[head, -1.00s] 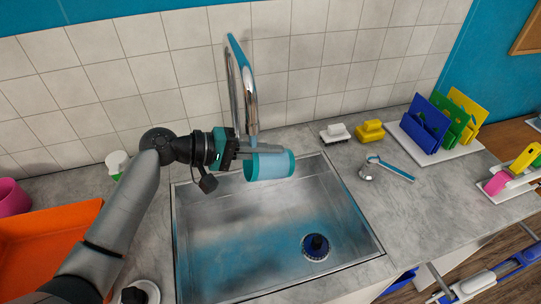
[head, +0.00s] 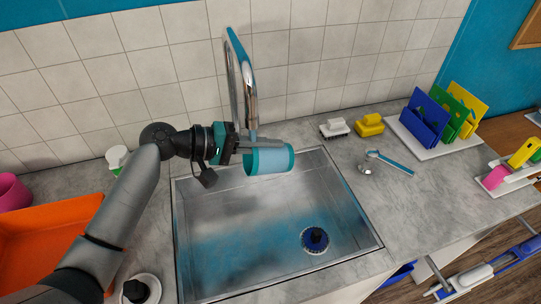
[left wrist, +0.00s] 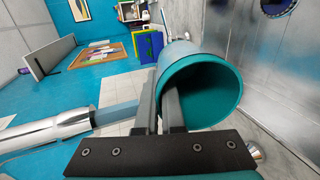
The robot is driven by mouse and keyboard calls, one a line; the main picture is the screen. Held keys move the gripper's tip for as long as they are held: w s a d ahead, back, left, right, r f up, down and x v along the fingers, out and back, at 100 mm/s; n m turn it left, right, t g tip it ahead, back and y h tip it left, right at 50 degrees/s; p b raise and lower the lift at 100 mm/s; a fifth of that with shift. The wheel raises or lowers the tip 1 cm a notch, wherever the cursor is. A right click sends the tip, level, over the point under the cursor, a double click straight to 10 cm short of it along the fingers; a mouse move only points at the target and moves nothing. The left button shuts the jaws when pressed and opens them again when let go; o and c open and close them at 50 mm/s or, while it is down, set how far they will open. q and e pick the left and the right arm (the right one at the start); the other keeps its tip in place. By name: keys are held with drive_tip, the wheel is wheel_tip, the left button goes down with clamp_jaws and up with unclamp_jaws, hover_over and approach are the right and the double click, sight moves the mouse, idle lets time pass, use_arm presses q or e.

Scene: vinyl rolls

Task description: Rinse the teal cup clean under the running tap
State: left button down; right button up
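The teal cup (head: 275,161) is on its side in the air over the back of the sink (head: 205,225), just below the tap (head: 250,100). Its outer wall is mostly light blue with teal edges. My left gripper (head: 244,146) is shut on the cup's wall near its mouth, which faces the wrist. In the left wrist view, the teal inside of the cup (left wrist: 205,90) shows, with one finger inside and one outside. A blue stream of water (left wrist: 118,112) leaves the tap spout (left wrist: 45,130) and reaches the finger and cup area. My right gripper is out of view.
A blue and black round piece (head: 315,240) lies at the sink's bottom right. A white brush (head: 334,128), a yellow brush (head: 370,125) and a tap lever (head: 385,163) are right of the sink. A rack of coloured boards (head: 440,120) stands farther right. An orange tray (head: 45,235) is at left.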

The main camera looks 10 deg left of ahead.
sight(272, 165)
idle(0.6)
use_arm(q)
drive_tip(key=shift+s+a+p, duration=0.1)
drive_tip(key=shift+s+p, duration=0.4)
drive_tip(key=shift+s, duration=0.05)
drive_tip(key=shift+s, duration=0.1)
idle(0.7)
drive_tip(key=shift+s+d+p, duration=0.5)
drive_tip(key=shift+s+p, duration=0.2)
drive_tip(key=shift+s, duration=0.05)
idle(0.7)
drive_tip(key=shift+s+d+p, duration=0.15)
drive_tip(key=shift+s+p, duration=0.2)
drive_tip(key=s+d+p, duration=0.2)
drive_tip(key=s+p, duration=0.2)
drive_tip(key=s, duration=0.2)
drive_tip(key=shift+s+d, duration=0.35)
drive_tip(key=shift+d, duration=0.05)
